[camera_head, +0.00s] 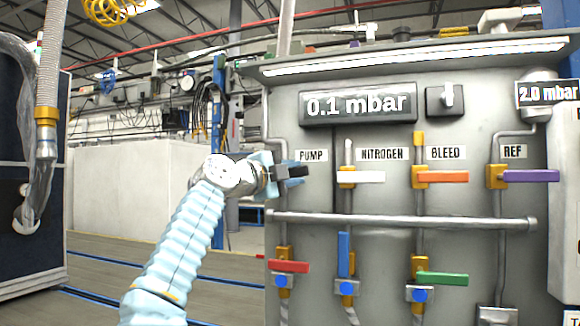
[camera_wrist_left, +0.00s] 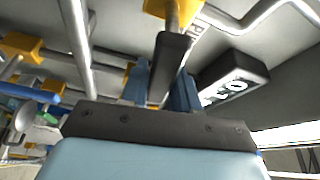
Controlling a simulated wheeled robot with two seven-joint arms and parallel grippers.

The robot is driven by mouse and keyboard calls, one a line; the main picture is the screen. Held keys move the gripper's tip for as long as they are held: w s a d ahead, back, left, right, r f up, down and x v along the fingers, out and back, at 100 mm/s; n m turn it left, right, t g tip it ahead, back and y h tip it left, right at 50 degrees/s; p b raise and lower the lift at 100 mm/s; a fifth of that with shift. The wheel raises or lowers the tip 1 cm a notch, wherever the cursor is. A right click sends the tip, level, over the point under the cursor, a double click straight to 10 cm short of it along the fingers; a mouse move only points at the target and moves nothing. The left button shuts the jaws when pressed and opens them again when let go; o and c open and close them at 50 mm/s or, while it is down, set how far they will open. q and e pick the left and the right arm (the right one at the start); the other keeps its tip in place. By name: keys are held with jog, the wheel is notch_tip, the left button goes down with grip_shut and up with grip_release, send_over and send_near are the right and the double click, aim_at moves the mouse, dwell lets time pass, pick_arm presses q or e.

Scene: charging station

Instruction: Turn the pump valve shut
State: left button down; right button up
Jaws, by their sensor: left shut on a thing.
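The pump valve is at the left of the grey panel, by the PUMP label (camera_head: 312,155). Its black handle (camera_head: 292,171) lies between the blue fingertips of my left gripper (camera_head: 284,175). In the left wrist view the black handle (camera_wrist_left: 172,55) runs from a yellow valve body (camera_wrist_left: 175,8) down between the two blue fingers (camera_wrist_left: 163,88). My left gripper is shut on this handle. In the head view the gripper hides the valve body, so the handle's exact angle to the pipe is hard to tell. My right gripper is not in view.
A white nitrogen handle (camera_head: 368,177), orange bleed handle (camera_head: 447,177) and purple ref handle (camera_head: 531,176) lie level to the right. A horizontal pipe (camera_head: 400,220) runs below, above red (camera_head: 289,266), blue (camera_head: 344,254) and green (camera_head: 442,278) handles. A display (camera_head: 358,105) reads 0.1 mbar.

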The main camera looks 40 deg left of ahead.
pick_arm(q)
jog(key=shift+f+m+g+p, duration=0.3)
jog(key=shift+f+m+g, duration=0.15)
jog(key=shift+m, duration=0.65)
jog(key=shift+f, duration=0.15)
jog(key=c, duration=0.9)
grip_release()
jog(key=shift+s, duration=0.1)
jog(key=shift+s+a+b, duration=0.15)
jog(key=shift+s+b, duration=0.75)
jog(key=shift+s, duration=1.35)
jog(key=shift+s+a+b, duration=0.2)
jog(key=shift+s+b, duration=0.7)
jog(key=shift+s, duration=1.35)
jog(key=shift+s+a+b, duration=0.15)
jog(key=shift+s+b, duration=0.75)
jog(key=shift+s, duration=1.35)
